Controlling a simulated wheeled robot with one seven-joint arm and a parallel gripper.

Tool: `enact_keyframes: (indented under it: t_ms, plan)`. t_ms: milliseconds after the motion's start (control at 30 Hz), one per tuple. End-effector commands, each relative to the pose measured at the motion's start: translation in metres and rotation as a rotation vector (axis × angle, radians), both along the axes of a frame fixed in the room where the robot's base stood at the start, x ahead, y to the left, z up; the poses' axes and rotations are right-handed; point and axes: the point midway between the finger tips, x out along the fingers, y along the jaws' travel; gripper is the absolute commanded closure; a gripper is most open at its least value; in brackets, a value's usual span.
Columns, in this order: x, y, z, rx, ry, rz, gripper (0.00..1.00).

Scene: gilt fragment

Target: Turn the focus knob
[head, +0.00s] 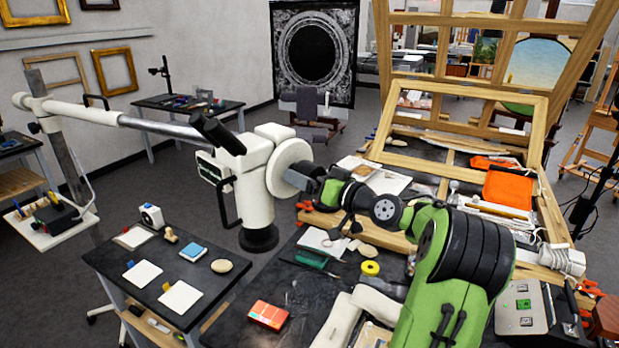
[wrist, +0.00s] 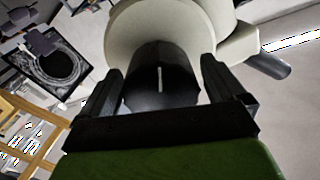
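The focus knob (wrist: 160,75) is a dark cylinder with a white line on its face, in the wrist view. It stands out from a round cream housing (wrist: 140,25) on the white microscope, whose head (head: 255,180) hangs from a long boom in the head view. My gripper (wrist: 165,85) is open, one finger on each side of the knob. Narrow light gaps seem to show beside the knob, so I see no clear grip. In the head view my gripper (head: 302,178) is at the white disc, and the knob is largely hidden there.
The microscope boom (head: 150,122) crosses at left. A dark side table (head: 155,270) holds white cards and small items. The workbench below my arm (head: 240,318) carries a red-orange box (head: 268,314) and yellow tape (head: 370,268). A wooden frame (head: 540,130) stands at right.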

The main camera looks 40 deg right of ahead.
Motion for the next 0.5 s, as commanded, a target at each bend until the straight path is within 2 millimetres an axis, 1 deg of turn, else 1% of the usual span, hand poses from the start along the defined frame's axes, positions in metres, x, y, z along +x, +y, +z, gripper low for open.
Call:
enact_keyframes:
  t_ms: [167,267,367,500]
  plan:
    - [-0.002,0.0,0.0,-0.001,-0.001,-0.001,0.03]
    - [-0.015,-0.003,-0.001,-0.002,0.0,-0.005,0.03]
    - [-0.04,-0.005,-0.004,-0.002,0.001,-0.008,0.03]
    - [-0.08,-0.008,-0.005,-0.002,0.0,-0.007,0.03]
